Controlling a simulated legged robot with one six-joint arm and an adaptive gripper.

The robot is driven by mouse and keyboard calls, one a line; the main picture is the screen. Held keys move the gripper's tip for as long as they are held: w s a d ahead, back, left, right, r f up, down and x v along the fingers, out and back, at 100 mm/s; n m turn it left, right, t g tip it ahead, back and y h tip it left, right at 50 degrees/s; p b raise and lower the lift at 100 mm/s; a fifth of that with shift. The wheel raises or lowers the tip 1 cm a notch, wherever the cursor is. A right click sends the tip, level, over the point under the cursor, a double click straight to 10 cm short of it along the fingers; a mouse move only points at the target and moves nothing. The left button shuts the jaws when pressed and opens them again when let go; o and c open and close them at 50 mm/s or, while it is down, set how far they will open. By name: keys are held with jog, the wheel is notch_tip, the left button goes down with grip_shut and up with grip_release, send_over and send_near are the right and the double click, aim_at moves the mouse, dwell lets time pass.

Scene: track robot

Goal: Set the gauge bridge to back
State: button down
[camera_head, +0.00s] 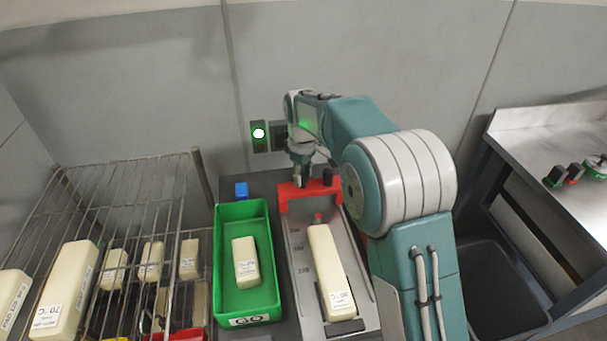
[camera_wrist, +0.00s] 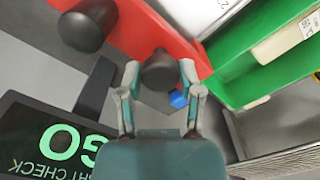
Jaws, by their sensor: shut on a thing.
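The gauge bridge (camera_head: 300,193) is a red bar across the far end of a grey metal track (camera_head: 295,245). It has two dark knobs; the right one (camera_head: 328,176) stands free. My gripper (camera_head: 303,178) is at the bridge's left end. In the wrist view my gripper (camera_wrist: 159,72) has its fingers on both sides of one dark knob (camera_wrist: 158,75), shut on it. The red bridge also shows in the wrist view (camera_wrist: 165,32), with the other knob (camera_wrist: 87,25) free. A cream block (camera_head: 325,255) with a label lies on the track, in front of the bridge.
A green GO tray (camera_head: 228,305) holding a cream block (camera_head: 245,262) stands left of the track. A wire rack (camera_head: 130,185) with several blocks is farther left. A black bin (camera_head: 500,295) and steel bench (camera_head: 550,140) are right.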

jog(key=shift+w+r, duration=0.2)
jog(key=shift+w, duration=0.1)
jog(key=shift+c, duration=2.1)
grip_release()
jog(key=shift+a, duration=0.1)
jog(key=shift+o, duration=0.8)
jog(key=shift+w+a+f, duration=0.1)
notch_tip(320, 180, up, 12)
